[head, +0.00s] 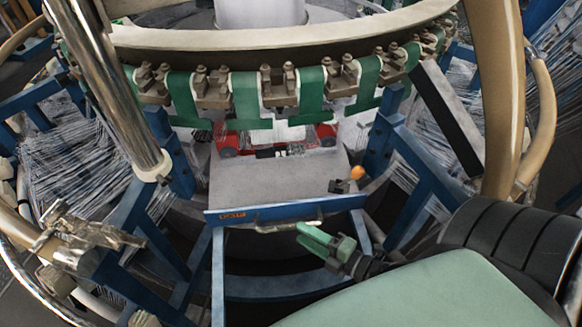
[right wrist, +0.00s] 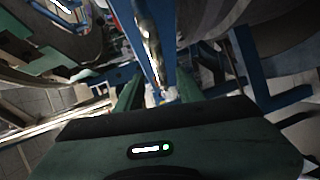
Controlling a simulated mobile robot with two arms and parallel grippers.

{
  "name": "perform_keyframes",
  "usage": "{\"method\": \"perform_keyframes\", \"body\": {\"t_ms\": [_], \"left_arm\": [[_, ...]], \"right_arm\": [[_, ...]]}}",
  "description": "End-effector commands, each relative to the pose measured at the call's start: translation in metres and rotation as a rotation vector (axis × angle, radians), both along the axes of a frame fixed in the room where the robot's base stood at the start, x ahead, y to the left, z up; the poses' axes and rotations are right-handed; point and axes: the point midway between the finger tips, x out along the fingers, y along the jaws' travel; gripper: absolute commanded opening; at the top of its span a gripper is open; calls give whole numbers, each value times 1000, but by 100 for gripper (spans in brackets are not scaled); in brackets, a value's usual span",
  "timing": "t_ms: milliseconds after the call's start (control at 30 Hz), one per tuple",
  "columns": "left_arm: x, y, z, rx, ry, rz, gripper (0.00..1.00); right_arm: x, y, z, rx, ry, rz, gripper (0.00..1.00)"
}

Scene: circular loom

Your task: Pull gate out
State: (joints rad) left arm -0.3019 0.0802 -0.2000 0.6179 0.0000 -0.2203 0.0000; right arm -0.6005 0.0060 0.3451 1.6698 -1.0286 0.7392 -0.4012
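The gate is a blue panel (head: 340,205) across the front of the loom, with an orange label at its left. A thin metal handle (head: 287,226) runs along its front face. In the right wrist view the blue bar (right wrist: 137,38) and the metal handle (right wrist: 150,45) lie ahead of the fingers. My right gripper (head: 305,238), with green fingers, is just below the right end of the handle. In the right wrist view the right gripper (right wrist: 158,92) has its fingers apart, with a gap between them. Whether it touches the handle I cannot tell. My left gripper is not in view.
The round loom ring (head: 220,38) with green plates stands behind and above the gate. Blue frame posts (head: 383,140) and thread bundles (head: 80,165) flank it.

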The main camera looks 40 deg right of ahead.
Motion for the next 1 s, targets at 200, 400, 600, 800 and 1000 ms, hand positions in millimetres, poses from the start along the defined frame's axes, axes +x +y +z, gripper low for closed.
{"method": "perform_keyframes", "body": {"t_ms": [200, 400, 600, 800, 1000], "left_arm": [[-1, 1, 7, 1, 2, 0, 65], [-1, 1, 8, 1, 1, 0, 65], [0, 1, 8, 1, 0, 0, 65], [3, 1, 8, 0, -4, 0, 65], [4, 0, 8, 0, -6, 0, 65]], "right_arm": [[34, 11, -3, 1, -2, 0, 38], [48, 16, -7, 0, 0, 0, 38], [49, 16, -8, 0, 1, 0, 38], [49, 16, -7, 0, 1, 0, 2], [49, 16, -7, 0, 1, 0, 0]]}}
